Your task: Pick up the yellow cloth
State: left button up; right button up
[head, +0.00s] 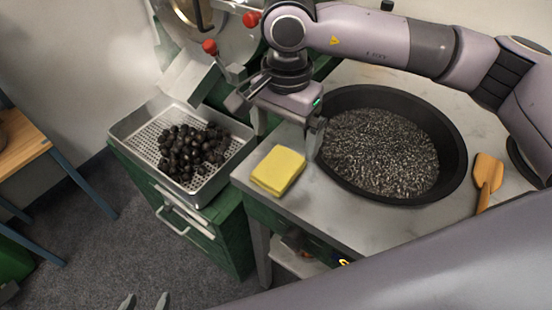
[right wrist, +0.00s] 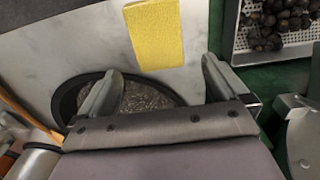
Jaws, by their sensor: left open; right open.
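The yellow cloth (head: 279,170) lies folded as a flat pad near the front left corner of the grey worktop. In the right wrist view the cloth (right wrist: 156,34) lies beyond the fingertips, roughly in line with the gap between them. My right gripper (head: 289,127) is open and empty, just behind the cloth in the head view and apart from it. It also shows in the right wrist view (right wrist: 162,78). My left gripper (head: 145,301) is open and empty at the bottom edge of the head view; only its fingertips show.
A wide black pan (head: 455,190) of small dark grains stands right of the cloth, close to my right gripper. An orange scoop (head: 488,175) lies right of it. A perforated metal tray (head: 205,192) with dark chestnuts stands left, on a green cabinet (head: 222,232).

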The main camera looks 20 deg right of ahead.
aim_at(285, 159)
notch_tip(285, 159, down, 6)
jog(key=shift+s+r+p, duration=0.1)
jog(key=shift+r+p, duration=0.1)
jog(key=shift+p, duration=0.25)
jog(key=shift+c, duration=0.3)
jog(key=c, duration=1)
jog(key=shift+r, duration=0.1)
notch_tip(285, 159, up, 20)
jog(key=shift+f+b, duration=0.1)
jog(key=shift+b, duration=0.4)
